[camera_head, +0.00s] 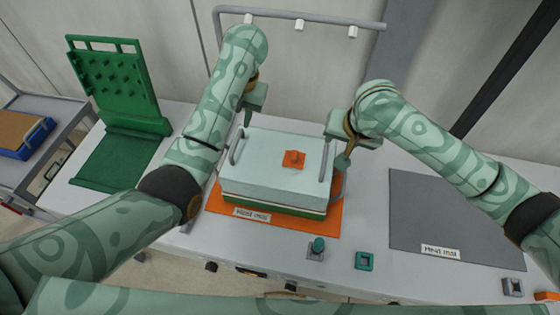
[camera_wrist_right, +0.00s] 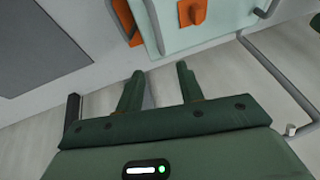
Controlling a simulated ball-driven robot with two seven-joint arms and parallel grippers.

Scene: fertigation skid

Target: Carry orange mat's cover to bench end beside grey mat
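The cover (camera_head: 275,152) is a pale teal lid with a small orange block on top and a bar handle at each side. It sits on a box with a green and white band, on the orange mat (camera_head: 318,220). The cover also shows in the right wrist view (camera_wrist_right: 215,30). The grey mat (camera_head: 440,215) lies bare at the right. My left gripper (camera_head: 247,118) hangs above the cover's far left corner; its finger gap is hidden. My right gripper (camera_head: 342,162) is near the cover's far right side; in the wrist view its fingers (camera_wrist_right: 158,78) are apart and empty.
A green pegged rack (camera_head: 118,90) stands on the bench at the left, beside a cart with a blue tray (camera_head: 25,150). A teal-knobbed fitting (camera_head: 317,247) and a teal square (camera_head: 366,260) sit at the front edge. A grey pipe rail (camera_head: 300,18) runs behind.

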